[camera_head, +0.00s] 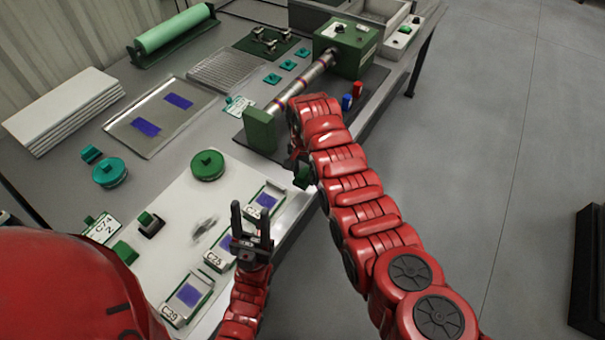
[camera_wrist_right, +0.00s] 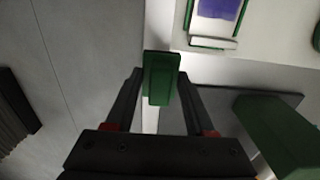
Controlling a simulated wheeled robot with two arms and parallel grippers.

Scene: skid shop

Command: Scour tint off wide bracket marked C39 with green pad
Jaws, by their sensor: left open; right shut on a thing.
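The bracket marked C39 (camera_head: 205,282) lies on the white board near the front edge in the head view, with a purple tint patch on its face. My right gripper (camera_head: 300,170) is shut on a green pad (camera_wrist_right: 161,78), held out past the board's right edge. The pad also shows as a small dark green block in the head view (camera_head: 303,178). My left gripper (camera_head: 250,210) is open and empty, fingers pointing away, to the right of C39. It partly covers the bracket marked C25 (camera_head: 214,260). Another tinted bracket (camera_head: 277,191) lies behind it.
A metal tray (camera_head: 155,140) lies behind. A green machine with a bar (camera_head: 300,98) stands at the back right. Open floor lies to the right.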

